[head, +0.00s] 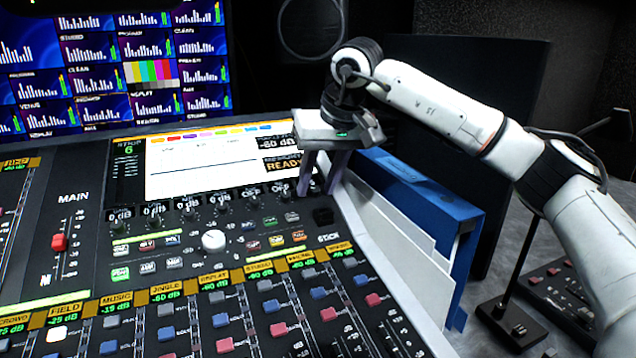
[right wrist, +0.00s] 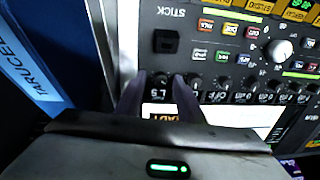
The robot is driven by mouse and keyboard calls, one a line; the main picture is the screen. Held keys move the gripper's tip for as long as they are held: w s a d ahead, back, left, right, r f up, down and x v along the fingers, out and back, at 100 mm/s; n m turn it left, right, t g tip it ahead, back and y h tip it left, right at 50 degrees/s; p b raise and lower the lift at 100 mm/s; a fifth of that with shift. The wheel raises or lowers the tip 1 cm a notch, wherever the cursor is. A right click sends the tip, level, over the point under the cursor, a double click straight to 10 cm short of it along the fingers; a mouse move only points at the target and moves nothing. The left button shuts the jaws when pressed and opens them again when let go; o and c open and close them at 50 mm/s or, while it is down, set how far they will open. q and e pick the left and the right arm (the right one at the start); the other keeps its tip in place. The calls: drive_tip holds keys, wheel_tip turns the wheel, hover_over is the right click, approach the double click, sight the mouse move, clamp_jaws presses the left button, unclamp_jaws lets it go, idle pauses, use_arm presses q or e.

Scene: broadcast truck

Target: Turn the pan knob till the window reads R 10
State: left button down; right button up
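The pan knob (right wrist: 158,81) is a small dark knob at the right end of the console's knob row. It sits between the two purple-grey fingers of my right gripper (right wrist: 159,88), which points down at the panel. The fingers lie close on both sides of the knob and appear shut on it. In the head view my right gripper (head: 317,190) covers most of the knob. The small window (right wrist: 157,96) beside the knob seems to read L 5, but it is small and upside down in the right wrist view. My left gripper is not in view.
A white knob (head: 213,240) and several lit buttons are left of the gripper. The screen (head: 205,165) reading READY stands behind the knob row. Faders fill the console's front. A blue binder (head: 440,205) stands close along the right edge.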

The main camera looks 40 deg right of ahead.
clamp_jaws()
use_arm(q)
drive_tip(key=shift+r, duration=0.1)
use_arm(e)
drive_tip(key=shift+r+m+p, duration=0.1)
drive_tip(key=shift+m+p, duration=0.55)
drive_tip(key=shift+m, duration=0.35)
drive_tip(key=m+p, duration=0.1)
drive_tip(key=m, duration=0.1)
drive_tip(key=shift+m, duration=0.4)
drive_tip(key=shift+m+t, duration=0.3)
drive_tip(key=shift+m, duration=0.5)
use_arm(q)
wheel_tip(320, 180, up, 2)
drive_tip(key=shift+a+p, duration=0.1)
drive_tip(key=shift+p, duration=0.55)
use_arm(e)
drive_tip(key=m, duration=0.5)
drive_tip(key=shift+s+a+h, duration=0.1)
drive_tip(key=shift+h, duration=0.2)
drive_tip(key=shift+m, duration=0.3)
